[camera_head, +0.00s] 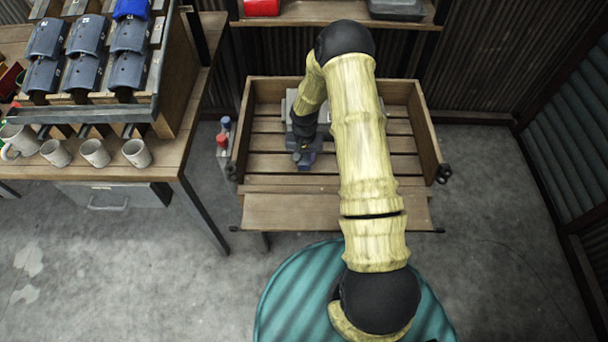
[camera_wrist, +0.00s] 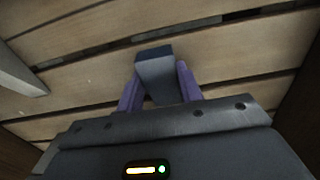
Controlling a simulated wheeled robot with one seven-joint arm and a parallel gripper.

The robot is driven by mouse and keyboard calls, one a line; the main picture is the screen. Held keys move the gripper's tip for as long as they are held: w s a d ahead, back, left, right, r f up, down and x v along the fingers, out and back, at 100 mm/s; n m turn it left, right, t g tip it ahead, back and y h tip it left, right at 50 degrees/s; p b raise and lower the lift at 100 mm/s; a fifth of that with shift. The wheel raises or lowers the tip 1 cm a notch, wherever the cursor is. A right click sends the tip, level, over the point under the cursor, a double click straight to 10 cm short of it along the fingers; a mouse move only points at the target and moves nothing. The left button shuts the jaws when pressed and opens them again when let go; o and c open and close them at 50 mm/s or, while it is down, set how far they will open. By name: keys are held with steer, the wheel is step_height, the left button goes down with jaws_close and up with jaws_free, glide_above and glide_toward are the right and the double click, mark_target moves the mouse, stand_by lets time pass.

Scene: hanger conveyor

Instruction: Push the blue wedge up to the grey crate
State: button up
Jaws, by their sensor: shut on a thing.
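The blue wedge (camera_wrist: 156,72) is between the two purple fingers of my gripper (camera_wrist: 160,88) in the wrist view, low over or on the wooden slats. My gripper is shut on it. In the head view my gripper (camera_head: 304,160) is inside the wooden slatted tray, left of its middle, and mostly hides the wedge. The grey crate (camera_head: 291,103) is farther back in the tray, partly hidden by my arm. A pale grey edge, likely the crate's, shows at the left of the wrist view (camera_wrist: 18,74). I cannot tell whether wedge and crate touch.
The wooden tray (camera_head: 435,150) has raised side walls and a lower front board. Free slats lie right of my arm. Small red and blue items (camera_head: 224,133) sit outside its left wall. A bench with mugs (camera_head: 94,153) and a rack stands left; a shelf (camera_head: 285,14) is behind.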

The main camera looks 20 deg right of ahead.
steer(key=shift+w+d, duration=0.15)
steer(key=shift+w, duration=0.35)
steer(key=shift+w+d, duration=0.1)
steer(key=shift+w, duration=0.2)
steer(key=shift+w+d, duration=0.2)
steer(key=shift+w, duration=0.3)
steer(key=o, duration=0.9)
step_height(320, 180, up, 17)
steer(key=p, duration=0.1)
steer(key=shift+r, duration=0.2)
stand_by(0.6)
